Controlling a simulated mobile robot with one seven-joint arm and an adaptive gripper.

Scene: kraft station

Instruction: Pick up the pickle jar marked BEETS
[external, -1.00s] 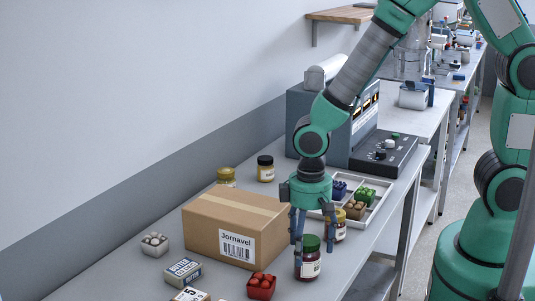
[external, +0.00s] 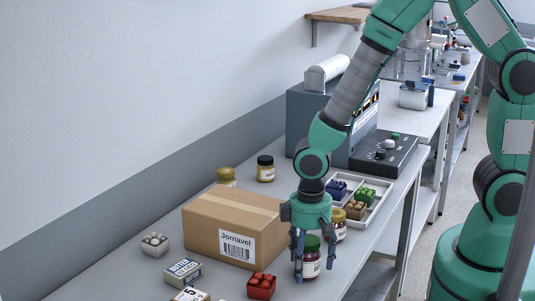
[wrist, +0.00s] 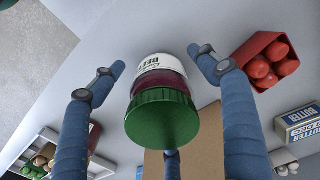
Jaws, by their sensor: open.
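The BEETS jar (external: 312,266) has a green lid, dark red contents and a white label, and stands upright on the bench near its front edge. In the wrist view the jar (wrist: 163,100) is seen past its lid, with part of the label's lettering readable. My gripper (external: 313,262) is open and points down over the jar. In the wrist view two fingers of my gripper (wrist: 157,57) show to the left and right of the jar, with visible gaps. A third finger is partly seen below the lid. Nothing is held.
A cardboard box (external: 210,220) stands close to the left. Another jar (external: 340,231) stands just behind the gripper, partly hidden. A divided tray (external: 374,213) lies behind it. A red punnet (external: 261,287) and a butter box (external: 183,271) lie at the front left. Two jars stand behind the box.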

